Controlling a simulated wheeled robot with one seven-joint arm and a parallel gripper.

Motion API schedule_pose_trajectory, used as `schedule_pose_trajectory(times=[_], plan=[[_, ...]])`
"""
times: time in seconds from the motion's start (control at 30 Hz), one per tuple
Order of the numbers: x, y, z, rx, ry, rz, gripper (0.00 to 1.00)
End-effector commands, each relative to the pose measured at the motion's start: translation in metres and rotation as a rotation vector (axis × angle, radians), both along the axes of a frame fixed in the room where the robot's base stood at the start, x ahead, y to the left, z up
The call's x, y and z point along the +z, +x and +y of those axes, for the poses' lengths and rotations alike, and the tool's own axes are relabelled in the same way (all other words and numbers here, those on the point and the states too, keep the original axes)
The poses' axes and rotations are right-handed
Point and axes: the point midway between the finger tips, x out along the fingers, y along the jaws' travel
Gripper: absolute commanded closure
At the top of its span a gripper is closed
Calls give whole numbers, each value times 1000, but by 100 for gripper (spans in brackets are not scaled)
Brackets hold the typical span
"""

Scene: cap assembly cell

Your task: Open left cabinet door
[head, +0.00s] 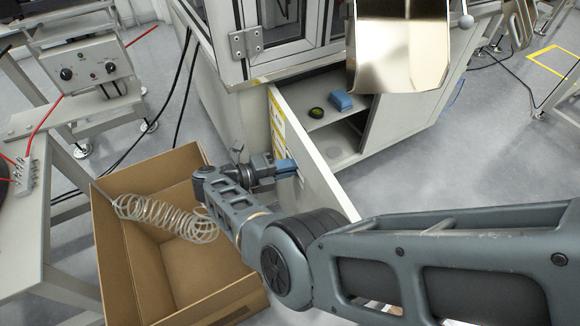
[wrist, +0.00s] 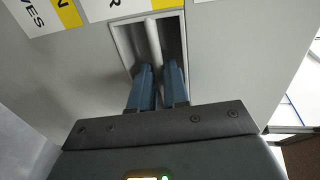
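The cabinet door (head: 306,160) stands swung open, showing its edge and pale face, with yellow labels near its top. My gripper (head: 288,167) is at the outer face of the door. In the wrist view, the two blue fingers of my gripper (wrist: 158,78) reach into a recessed pocket and sit one on each side of the white handle bar (wrist: 153,38), closed around it. The cabinet interior (head: 342,138) is exposed, with a blue item (head: 341,101) and a dark round item (head: 316,113) on its shelf.
An open cardboard box (head: 112,245) with a coiled hose (head: 165,215) over it stands left of the door, under my arm. A workbench (head: 28,235) is at the far left.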

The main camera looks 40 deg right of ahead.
Motion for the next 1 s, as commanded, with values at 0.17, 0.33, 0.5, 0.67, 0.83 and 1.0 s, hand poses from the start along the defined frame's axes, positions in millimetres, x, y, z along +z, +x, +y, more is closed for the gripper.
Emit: schedule_pose_trajectory(times=[0.17,0.33,0.5,0.67,0.83,1.0], plan=[[0,0,0,0,-2,1,79],[1,1,4,1,-2,-1,79],[3,8,24,3,0,-1,79],[8,16,49,2,0,1,79],[12,22,67,0,-1,0,79],[15,24,73,0,-2,1,79]])
